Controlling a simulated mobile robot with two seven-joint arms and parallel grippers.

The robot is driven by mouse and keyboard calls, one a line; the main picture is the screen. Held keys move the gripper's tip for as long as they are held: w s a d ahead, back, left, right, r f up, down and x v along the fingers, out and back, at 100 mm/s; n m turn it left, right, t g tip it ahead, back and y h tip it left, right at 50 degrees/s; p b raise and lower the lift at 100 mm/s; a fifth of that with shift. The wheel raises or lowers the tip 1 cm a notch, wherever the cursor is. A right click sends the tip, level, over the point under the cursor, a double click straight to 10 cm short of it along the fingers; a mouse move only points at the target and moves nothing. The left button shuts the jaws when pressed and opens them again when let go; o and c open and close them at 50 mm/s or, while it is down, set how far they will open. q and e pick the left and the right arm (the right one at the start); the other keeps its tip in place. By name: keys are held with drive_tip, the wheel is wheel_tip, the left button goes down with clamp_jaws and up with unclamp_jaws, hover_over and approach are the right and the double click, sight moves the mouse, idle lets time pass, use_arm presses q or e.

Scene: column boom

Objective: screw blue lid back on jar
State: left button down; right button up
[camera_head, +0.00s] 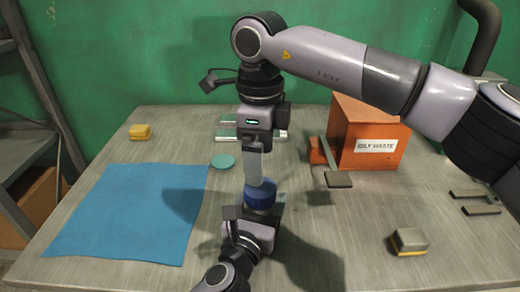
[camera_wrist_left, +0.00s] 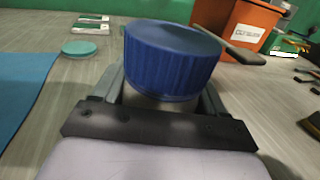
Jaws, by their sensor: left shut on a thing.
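The ribbed blue lid (camera_head: 260,197) sits on top of the jar, roughly level; it fills the middle of the left wrist view (camera_wrist_left: 172,58). Only a narrow pale band of the jar (camera_wrist_left: 160,100) shows under the lid; the rest is hidden. My left gripper (camera_head: 248,228) comes in from the bottom and is shut on the jar below the lid. My right gripper (camera_head: 256,180) points straight down from above, its fingertips at or just over the lid. I see its fingers edge-on, so their opening and any contact are unclear.
A blue cloth (camera_head: 130,215) lies left on the grey table (camera_head: 330,250). A teal disc (camera_head: 222,161) lies behind the lid. An orange waste bin (camera_head: 368,135) stands back right. A yellow-grey block (camera_head: 408,241) lies front right, a yellow one (camera_head: 140,131) back left.

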sight(260, 208)
drive_tip(key=shift+r+n, duration=0.3)
drive_tip(key=shift+n, duration=0.9)
drive_tip(key=shift+f, duration=4.05)
drive_tip(key=c, duration=1.1)
drive_tip(key=o, duration=1.3)
drive_tip(key=shift+c, duration=0.2)
